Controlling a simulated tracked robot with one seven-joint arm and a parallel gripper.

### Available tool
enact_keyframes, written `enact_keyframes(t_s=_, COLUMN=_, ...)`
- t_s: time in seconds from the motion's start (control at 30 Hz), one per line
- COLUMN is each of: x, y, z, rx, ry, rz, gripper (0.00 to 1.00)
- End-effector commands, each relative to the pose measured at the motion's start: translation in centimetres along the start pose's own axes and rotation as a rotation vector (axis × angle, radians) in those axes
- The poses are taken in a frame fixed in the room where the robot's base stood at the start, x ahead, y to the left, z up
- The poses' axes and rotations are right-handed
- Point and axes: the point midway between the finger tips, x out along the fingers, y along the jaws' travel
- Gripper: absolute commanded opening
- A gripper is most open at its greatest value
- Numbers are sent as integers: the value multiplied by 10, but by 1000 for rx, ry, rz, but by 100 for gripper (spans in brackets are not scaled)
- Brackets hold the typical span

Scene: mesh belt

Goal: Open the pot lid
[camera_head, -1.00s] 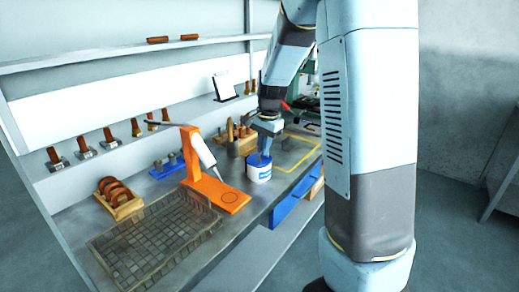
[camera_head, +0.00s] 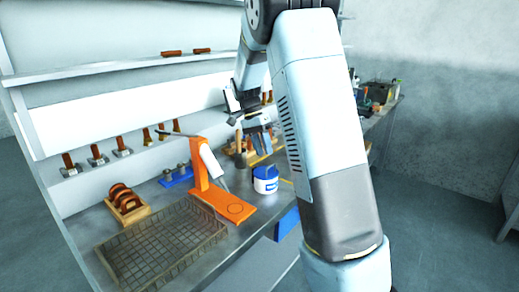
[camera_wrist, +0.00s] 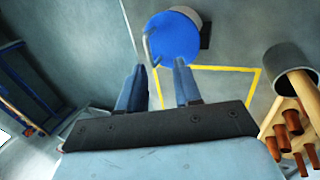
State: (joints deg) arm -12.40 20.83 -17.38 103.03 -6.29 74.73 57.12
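The pot (camera_head: 266,186) is a small white container with blue marking, upright on the bench. Its blue lid (camera_head: 266,171) sits on top in the head view. In the wrist view the lid (camera_wrist: 178,42) is a round blue disc with a thin curved metal handle (camera_wrist: 148,48) at its left edge. My gripper (camera_head: 262,147) is above the pot and apart from it. In the wrist view my gripper (camera_wrist: 157,68) has its two blue fingers spread, with nothing between them, just short of the lid in the picture. The pot's body is mostly hidden there.
An orange stand (camera_head: 201,176) holding a white tool is left of the pot. A wire mesh tray (camera_head: 160,245) lies at the front left. A wooden rack (camera_wrist: 283,110) and grey cup (camera_wrist: 289,58) are right in the wrist view. A yellow outline (camera_wrist: 253,90) marks clear bench.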

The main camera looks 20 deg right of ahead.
Motion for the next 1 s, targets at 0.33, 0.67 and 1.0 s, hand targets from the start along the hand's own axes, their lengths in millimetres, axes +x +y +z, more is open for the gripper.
enact_keyframes(t_s=0.33, x=-6, y=-1, z=1, rx=-2, ry=0, rz=-2, gripper=34)
enact_keyframes(t_s=0.67, x=-61, y=-1, z=1, rx=-2, ry=1, rz=-2, gripper=34)
enact_keyframes(t_s=1.0, x=-119, y=0, z=0, rx=-1, ry=1, rz=-2, gripper=34)
